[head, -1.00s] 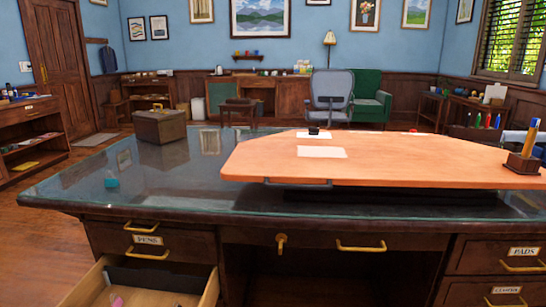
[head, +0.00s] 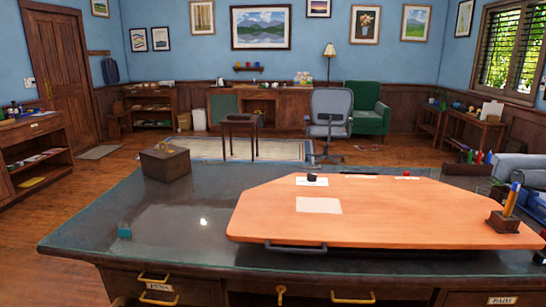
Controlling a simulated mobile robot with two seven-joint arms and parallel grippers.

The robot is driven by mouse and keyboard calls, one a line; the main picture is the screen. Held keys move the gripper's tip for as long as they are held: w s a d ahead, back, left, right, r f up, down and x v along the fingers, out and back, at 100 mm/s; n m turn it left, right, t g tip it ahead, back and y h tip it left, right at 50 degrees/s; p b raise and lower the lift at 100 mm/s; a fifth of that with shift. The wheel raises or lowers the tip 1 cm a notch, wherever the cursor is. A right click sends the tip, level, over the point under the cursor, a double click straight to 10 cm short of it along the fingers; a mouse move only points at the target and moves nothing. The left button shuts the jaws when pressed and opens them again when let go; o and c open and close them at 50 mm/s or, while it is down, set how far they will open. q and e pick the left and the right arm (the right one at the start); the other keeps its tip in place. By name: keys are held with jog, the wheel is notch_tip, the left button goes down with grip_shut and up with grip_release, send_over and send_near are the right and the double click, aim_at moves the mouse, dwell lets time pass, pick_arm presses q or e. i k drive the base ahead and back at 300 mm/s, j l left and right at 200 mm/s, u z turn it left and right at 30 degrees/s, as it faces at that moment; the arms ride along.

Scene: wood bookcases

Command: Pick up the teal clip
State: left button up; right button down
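A small teal object (head: 124,231), which looks like the teal clip, lies on the dark glossy desk top (head: 100,245) near its left front edge. It is small, so its exact shape is hard to make out. Neither of my grippers shows in the head view.
An orange board (head: 370,228) with a dark front handle covers the desk's middle and right, bearing paper (head: 318,205) and a pen holder (head: 503,222). A brown box (head: 166,163) stands at the desk's back left. The glass between box and teal object is clear.

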aim_at(122, 232)
jog(key=k+u, duration=0.1)
jog(key=u, duration=1.25)
